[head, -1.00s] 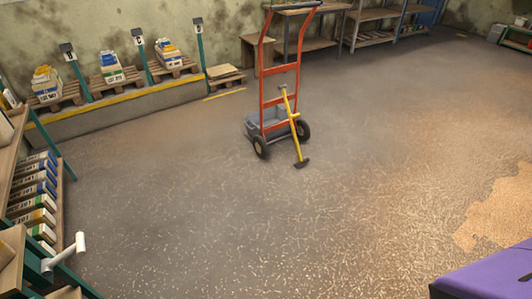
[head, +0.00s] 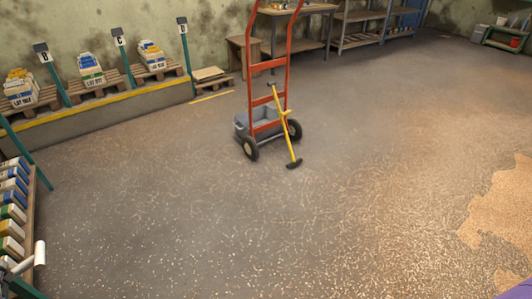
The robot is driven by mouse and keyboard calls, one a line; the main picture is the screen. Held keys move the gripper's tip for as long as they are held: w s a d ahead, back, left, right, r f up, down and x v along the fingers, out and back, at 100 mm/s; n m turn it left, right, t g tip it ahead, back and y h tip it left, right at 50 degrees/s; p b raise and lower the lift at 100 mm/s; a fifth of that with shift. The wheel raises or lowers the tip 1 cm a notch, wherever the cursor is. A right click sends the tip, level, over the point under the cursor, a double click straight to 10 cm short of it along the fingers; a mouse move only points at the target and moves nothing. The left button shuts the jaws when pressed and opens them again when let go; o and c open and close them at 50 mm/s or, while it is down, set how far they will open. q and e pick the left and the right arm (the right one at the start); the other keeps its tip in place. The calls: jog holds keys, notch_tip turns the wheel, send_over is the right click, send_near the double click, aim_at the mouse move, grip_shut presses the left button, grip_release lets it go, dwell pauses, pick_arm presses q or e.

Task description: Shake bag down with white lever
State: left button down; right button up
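A white lever (head: 40,254) with a short round handle sticks out at the lower left edge, beside a rack of bags. Its base is partly cut off by the frame. Several bags with white, blue, green and yellow parts lie stacked on the rack (head: 36,205) at the left. More bags (head: 91,69) sit on pallets along the back wall. I cannot tell which bag the lever acts on. Neither of my grippers is in view.
A red hand truck (head: 251,98) with a grey bin (head: 241,124) stands mid-floor, a yellow-handled tool (head: 288,138) leaning on it. Tables and shelves (head: 355,35) line the back. A purple thing (head: 517,291) shows at the lower right corner. The front floor is clear.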

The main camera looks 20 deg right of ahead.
pick_arm(q)
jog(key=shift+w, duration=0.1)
jog(key=b, duration=0.1)
send_over(35, 259)
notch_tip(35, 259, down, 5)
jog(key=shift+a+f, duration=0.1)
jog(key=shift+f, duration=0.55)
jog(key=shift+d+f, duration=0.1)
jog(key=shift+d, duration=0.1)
